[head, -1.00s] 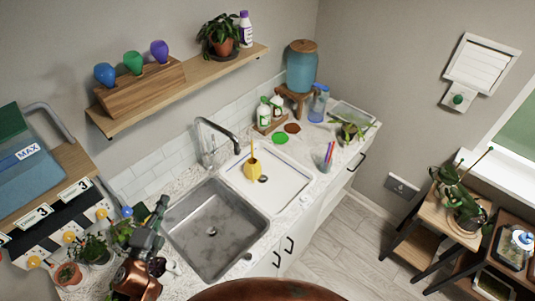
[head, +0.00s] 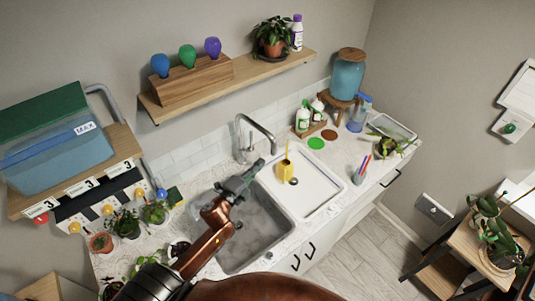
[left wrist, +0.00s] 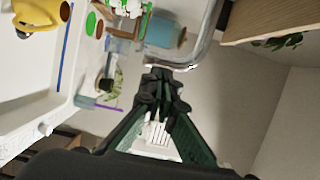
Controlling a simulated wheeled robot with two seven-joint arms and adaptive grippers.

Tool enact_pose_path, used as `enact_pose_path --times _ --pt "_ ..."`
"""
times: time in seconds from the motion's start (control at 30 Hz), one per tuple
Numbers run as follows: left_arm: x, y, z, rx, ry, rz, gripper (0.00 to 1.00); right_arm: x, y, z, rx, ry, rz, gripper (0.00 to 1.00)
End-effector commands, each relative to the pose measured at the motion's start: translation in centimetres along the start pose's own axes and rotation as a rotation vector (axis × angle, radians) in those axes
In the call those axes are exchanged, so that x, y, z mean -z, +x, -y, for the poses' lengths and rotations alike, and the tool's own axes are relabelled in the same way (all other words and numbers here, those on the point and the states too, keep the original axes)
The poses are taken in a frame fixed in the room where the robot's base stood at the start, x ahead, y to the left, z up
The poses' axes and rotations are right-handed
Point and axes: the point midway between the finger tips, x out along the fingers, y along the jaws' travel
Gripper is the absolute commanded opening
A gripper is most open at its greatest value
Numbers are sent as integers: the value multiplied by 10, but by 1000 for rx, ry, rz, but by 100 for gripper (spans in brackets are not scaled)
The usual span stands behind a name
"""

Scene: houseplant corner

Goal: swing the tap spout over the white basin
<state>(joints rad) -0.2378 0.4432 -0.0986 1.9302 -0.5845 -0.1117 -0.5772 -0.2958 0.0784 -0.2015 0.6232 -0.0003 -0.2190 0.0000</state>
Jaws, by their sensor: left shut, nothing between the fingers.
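The grey metal tap (head: 240,135) stands on the counter behind the sinks, its spout arching to the right. The spout's end appears near the back left edge of the white basin (head: 318,190). My left gripper (head: 259,165) is shut and empty, above the steel sink, with its tips just in front of the spout's end. In the left wrist view, the closed fingertips (left wrist: 170,70) meet the curved spout (left wrist: 203,45) in the picture; I cannot tell whether they touch. My right gripper is not in view.
Bottles (head: 303,120) stand behind, and a cup of pens (head: 360,170) is on the right. A wooden shelf (head: 240,84) hangs above.

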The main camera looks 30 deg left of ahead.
Motion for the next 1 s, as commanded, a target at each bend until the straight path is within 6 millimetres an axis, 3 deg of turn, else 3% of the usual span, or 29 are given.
enact_pose_path --times 0.1,0.3,0.77,1.0 --pt "1 24 2 1 -3 -1 0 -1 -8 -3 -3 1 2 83" --pt "1 48 1 -1 -1 0 0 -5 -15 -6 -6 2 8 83" --pt "-2 55 -1 -1 0 -1 0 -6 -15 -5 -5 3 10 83" --pt "14 69 -1 2 -4 16 0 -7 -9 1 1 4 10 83"
